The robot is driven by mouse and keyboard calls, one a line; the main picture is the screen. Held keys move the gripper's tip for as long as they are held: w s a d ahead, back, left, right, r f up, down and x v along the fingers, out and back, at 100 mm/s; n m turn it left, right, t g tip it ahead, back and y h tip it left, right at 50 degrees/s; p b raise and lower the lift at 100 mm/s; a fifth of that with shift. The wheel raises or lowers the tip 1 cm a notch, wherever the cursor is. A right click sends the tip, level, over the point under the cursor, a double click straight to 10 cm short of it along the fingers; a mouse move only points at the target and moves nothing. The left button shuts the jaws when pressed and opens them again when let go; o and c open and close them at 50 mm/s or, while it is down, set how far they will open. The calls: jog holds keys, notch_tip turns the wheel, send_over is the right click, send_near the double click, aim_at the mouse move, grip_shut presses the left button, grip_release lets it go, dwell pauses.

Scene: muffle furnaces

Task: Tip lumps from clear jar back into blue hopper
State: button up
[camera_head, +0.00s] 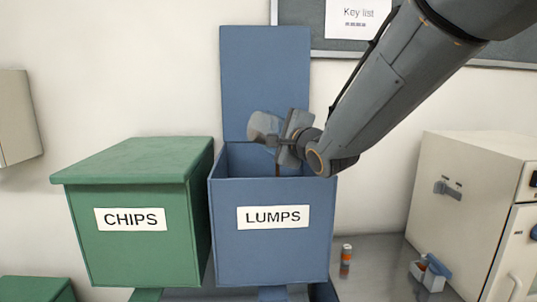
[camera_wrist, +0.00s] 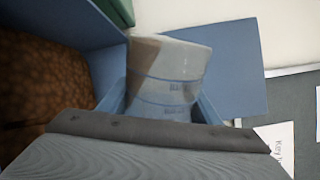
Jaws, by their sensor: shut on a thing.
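The clear jar (camera_head: 262,127) is tilted well over, high in the opening of the blue hopper (camera_head: 228,225) labelled LUMPS. The hopper's lid (camera_head: 265,70) stands open against the wall. My gripper (camera_head: 284,135) is shut on the jar from its right side. In the wrist view the jar (camera_wrist: 172,75) shows beyond the gripper (camera_wrist: 155,130), with printed marks and a brownish patch at its upper left. Brown lumps (camera_wrist: 45,80) lie inside the hopper to the left. I cannot tell whether the jar still holds lumps.
A closed green bin (camera_head: 130,235) labelled CHIPS stands close on the left. A furnace (camera_head: 470,200) stands at the right. A small orange-labelled vial (camera_head: 346,258) and a white-and-blue item (camera_head: 430,272) are on the bench between. A notice board (camera_head: 300,12) hangs behind.

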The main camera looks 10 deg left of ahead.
jog(key=shift+w+d+m+p, duration=0.2)
jog(key=shift+d+m+p, duration=0.05)
jog(key=shift+m+p, duration=0.6)
dwell(0.3)
jog(key=shift+w+d+f+m+p, duration=0.1)
jog(key=shift+d+m+p, duration=0.05)
jog(key=shift+m+p, duration=0.35)
jog(key=shift+d+m, duration=0.1)
jog(key=shift+m, duration=0.25)
jog(key=shift+w+d+f+m+p, duration=0.1)
jog(key=shift+w+m+p, duration=0.05)
jog(key=shift+m+p, duration=0.25)
dwell(0.5)
jog(key=shift+s+a+n+b, duration=0.2)
jog(key=shift+a+n+b, duration=0.15)
jog(key=shift+n, duration=0.65)
jog(key=shift+s+a+n+b, duration=0.2)
jog(key=shift+n+b, duration=0.15)
jog(key=shift+n, duration=0.65)
